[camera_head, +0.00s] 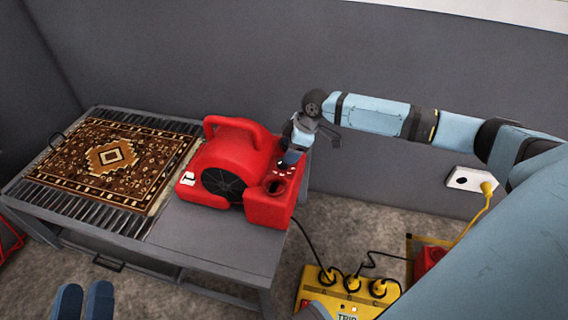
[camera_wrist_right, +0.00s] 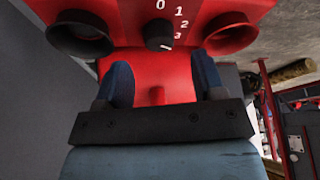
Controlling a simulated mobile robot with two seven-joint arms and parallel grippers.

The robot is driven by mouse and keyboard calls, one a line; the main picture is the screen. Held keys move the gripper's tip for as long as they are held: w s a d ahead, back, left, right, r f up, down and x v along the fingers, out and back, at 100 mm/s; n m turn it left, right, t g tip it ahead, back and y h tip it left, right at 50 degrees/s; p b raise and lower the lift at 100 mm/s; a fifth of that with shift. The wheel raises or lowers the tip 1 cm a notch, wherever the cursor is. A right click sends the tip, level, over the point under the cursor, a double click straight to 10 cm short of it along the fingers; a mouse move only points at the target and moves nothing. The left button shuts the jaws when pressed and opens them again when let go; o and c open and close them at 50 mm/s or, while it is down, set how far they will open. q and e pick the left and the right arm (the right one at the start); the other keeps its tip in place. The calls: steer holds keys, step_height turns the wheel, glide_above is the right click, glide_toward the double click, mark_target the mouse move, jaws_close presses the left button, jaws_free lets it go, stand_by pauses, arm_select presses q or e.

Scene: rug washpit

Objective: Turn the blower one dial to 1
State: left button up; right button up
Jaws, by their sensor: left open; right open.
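The red blower (camera_head: 235,165) stands on the grey table, with a panel on its right part. My left gripper (camera_head: 84,302) is open and empty at the bottom left, in front of the table.
A patterned rug (camera_head: 110,158) lies on the slatted left part of the table (camera_head: 215,240). A yellow power box (camera_head: 335,290) with several plugged cables stands on the floor at the right. A white wall socket (camera_head: 462,180) holds a yellow plug. The table's front right is bare.

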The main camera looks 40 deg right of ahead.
arm_select(q)
step_height(320, 180, down, 3)
steer(key=shift+w+d+r+g+b, duration=0.1)
steer(key=shift+w+g+b, duration=0.05)
steer(key=shift+g+b, duration=0.55)
arm_select(e)
steer(key=x, duration=0.5)
steer(key=shift+r, duration=0.1)
steer(key=c, duration=0.9)
